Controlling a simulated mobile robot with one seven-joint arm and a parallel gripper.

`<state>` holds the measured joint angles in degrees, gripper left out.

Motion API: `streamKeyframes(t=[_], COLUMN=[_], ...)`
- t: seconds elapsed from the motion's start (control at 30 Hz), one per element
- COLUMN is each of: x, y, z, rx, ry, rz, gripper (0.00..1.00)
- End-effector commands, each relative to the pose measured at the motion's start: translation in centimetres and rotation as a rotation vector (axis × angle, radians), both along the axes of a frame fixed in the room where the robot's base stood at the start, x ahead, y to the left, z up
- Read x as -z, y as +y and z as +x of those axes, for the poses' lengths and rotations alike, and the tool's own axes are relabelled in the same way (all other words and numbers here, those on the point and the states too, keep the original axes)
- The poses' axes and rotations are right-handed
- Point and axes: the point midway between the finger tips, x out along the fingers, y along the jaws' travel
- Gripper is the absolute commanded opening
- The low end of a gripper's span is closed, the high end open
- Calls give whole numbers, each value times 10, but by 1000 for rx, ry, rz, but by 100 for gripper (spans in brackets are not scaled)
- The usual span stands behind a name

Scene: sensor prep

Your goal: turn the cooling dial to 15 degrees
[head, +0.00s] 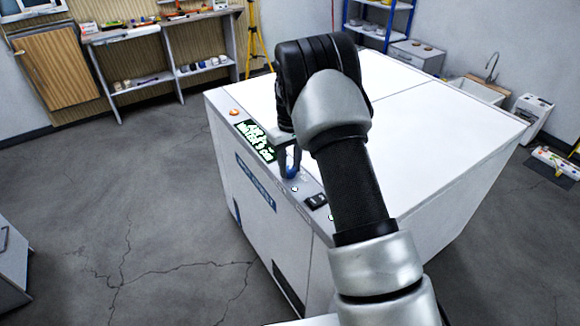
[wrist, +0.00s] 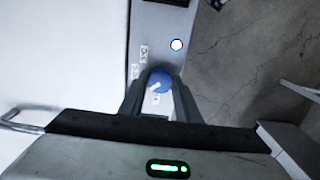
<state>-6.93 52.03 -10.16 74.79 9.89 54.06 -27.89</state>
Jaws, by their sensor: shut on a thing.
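The cooling dial (wrist: 160,77) is a round blue knob with a white pointer mark, set in the grey control strip of a large white cabinet (head: 440,110). In the wrist view the pointer mark aims down and to the left. My gripper (wrist: 157,92) has one finger on each side of the dial and is shut on it. In the head view my gripper (head: 287,160) reaches down to the strip, and a bit of the blue dial (head: 292,173) shows at the fingertips. Small scale labels (wrist: 143,50) sit beside the dial; their numbers are too blurred to read.
A display (head: 256,140) with lit text, an orange button (head: 234,112) and a black switch (head: 316,201) are on the same strip. A lit round button (wrist: 176,45) is close to the dial. The cabinet top is bare, and the floor to the left is open.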

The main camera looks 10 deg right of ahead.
Motion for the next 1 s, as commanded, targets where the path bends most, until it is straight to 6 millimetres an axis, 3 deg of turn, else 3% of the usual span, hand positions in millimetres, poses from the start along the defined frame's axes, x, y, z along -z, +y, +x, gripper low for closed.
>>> streamKeyframes(t=[0.37, 0.4, 0.5, 0.83, 1.0], x=[-2, -2, -1, -3, -25], y=[0, 0, 0, 0, 0], z=[1, 1, 1, 1, 1], rx=[3, 3, 3, 3, 3], ry=[-3, -3, -3, -2, -5], rz=[0, 0, 0, 0, 0], gripper=[8, 35, 49, 49, 49])
